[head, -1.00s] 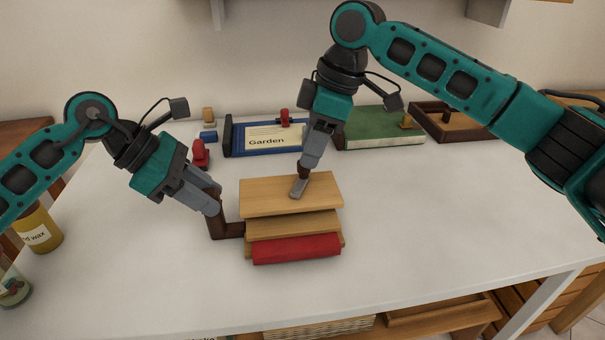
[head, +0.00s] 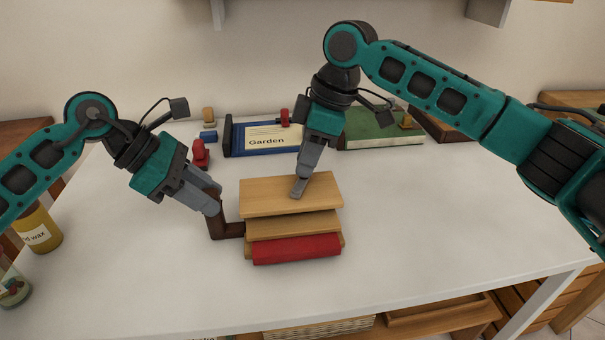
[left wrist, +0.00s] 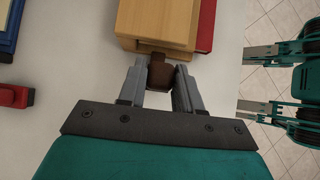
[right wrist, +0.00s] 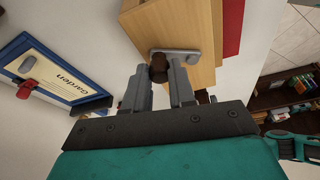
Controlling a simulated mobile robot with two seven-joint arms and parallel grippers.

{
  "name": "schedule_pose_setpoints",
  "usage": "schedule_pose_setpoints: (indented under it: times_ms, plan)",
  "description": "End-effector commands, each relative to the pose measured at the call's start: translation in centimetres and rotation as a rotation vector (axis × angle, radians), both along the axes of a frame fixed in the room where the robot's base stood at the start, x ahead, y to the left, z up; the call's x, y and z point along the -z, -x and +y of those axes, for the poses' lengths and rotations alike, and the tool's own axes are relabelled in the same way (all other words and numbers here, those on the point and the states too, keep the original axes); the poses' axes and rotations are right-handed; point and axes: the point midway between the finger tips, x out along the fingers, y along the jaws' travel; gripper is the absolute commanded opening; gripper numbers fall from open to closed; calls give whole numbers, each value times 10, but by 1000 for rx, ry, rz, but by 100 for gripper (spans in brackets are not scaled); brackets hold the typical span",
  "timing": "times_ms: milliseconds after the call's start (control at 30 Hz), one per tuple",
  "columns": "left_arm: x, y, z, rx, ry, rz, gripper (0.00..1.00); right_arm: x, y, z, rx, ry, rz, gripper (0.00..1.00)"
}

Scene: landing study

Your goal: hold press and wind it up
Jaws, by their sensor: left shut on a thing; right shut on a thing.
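The press (head: 290,202) is a stack of light wooden boards standing on the white table, with a red roll or padded block (head: 297,249) at its front. A dark brown bent handle (head: 230,230) sticks out of its left side. My left gripper (head: 215,205) is shut on this handle, whose brown end (left wrist: 160,74) shows between the fingers in the left wrist view. A grey crank (right wrist: 180,53) with a brown knob (right wrist: 157,68) sits on the press's top. My right gripper (head: 300,185) is shut on the knob and partly hides the crank in the head view.
Behind the press lie a blue-framed "Garden" board (head: 268,138) and a green book (head: 383,128). A red object (head: 200,155) stands behind my left gripper. A wax jar (head: 39,229) is at the left edge. The table right of the press is clear.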

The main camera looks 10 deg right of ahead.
Motion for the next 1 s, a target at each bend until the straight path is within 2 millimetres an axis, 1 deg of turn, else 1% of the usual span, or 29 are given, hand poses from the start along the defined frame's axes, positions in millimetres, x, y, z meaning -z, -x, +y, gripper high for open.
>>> schedule_pose_setpoints:
  times_ms: [33,733,833,1000]
  plan:
    - [8,2,1,2,-12,14,0,0,1,0,-2,0,2,0]
    - [8,2,1,1,-12,14,0,3,1,0,1,-1,2,0]
    - [8,2,1,2,-12,14,0,4,4,-3,71,0,3,0]
    - [8,2,1,2,-12,14,0,5,12,-10,300,1,5,0]
